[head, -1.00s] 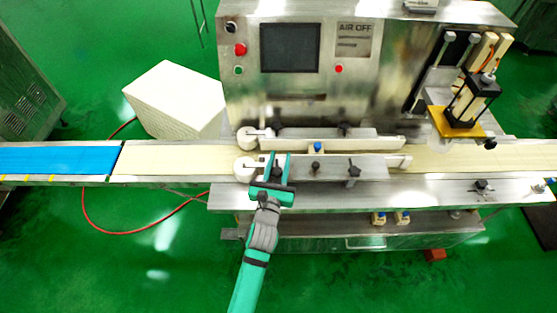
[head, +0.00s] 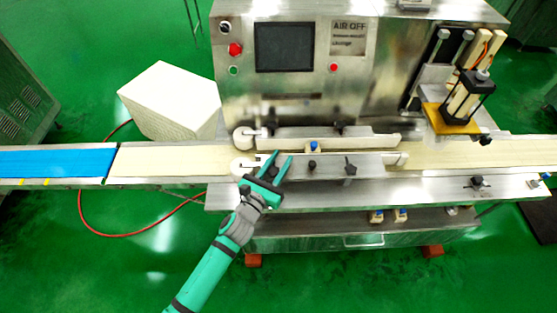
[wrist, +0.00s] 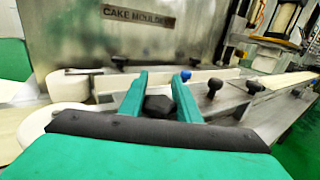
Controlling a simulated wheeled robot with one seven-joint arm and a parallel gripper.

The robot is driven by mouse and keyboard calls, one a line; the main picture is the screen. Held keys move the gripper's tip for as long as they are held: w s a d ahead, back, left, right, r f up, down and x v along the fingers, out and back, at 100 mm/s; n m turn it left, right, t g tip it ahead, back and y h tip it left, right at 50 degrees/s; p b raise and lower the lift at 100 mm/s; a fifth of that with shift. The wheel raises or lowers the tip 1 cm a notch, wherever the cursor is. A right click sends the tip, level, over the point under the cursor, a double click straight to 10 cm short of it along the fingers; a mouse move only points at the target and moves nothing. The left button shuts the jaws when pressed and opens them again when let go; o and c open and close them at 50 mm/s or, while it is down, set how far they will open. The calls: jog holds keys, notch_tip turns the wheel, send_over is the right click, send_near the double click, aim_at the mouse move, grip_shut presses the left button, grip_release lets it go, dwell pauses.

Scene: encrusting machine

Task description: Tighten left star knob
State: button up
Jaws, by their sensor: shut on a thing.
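The left star knob (wrist: 160,105) is black and stands between the two teal fingers of my gripper (wrist: 158,92) in the wrist view. The fingers are shut on it, one on each side, with their tips reaching past it. In the head view my gripper (head: 282,158) is at the left end of the front guide rail (head: 330,166), its fingers slanting up and to the right. The knob is mostly hidden there by the gripper. A second black star knob (head: 350,169) stands farther right on the same rail and also shows in the wrist view (wrist: 255,87).
A black knob (head: 312,165) and a blue knob (head: 314,146) stand just right of my fingers. White rollers (head: 243,165) sit to the left by the pale conveyor belt (head: 160,160). The steel machine panel (head: 230,100) rises behind. Green floor in front is open.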

jog(key=m+g+h, duration=0.1)
jog(key=h, duration=0.1)
jog(key=m+g+h, duration=0.1)
jog(key=m+g, duration=0.1)
jog(key=s+d+m+g+h, duration=0.1)
jog(key=g+h, duration=0.1)
jog(key=shift+d+f+m+h, duration=0.1)
jog(key=shift+f+m+h, duration=0.05)
jog(key=shift+m+h, duration=0.2)
jog(key=shift+s+d+m+g+h, duration=0.2)
jog(key=shift+m+g+h, duration=0.3)
jog(key=shift+m+g, duration=0.45)
jog(key=shift+s+d+m+g+h, duration=0.1)
jog(key=shift+s+m+g+h, duration=0.4)
jog(key=shift+g, duration=0.7)
jog(key=shift+s+d+m+g+h, duration=0.1)
jog(key=shift+m+g+h, duration=0.35)
jog(key=shift+m+g, duration=0.55)
jog(key=shift+s+g, duration=0.1)
jog(key=shift+g, duration=0.25)
jog(key=o, duration=1)
jog(key=shift+o, duration=0.2)
jog(key=shift+a, duration=0.15)
jog(key=v, duration=1)
jog(key=shift+s+a, duration=0.1)
jog(key=shift+a, duration=0.15)
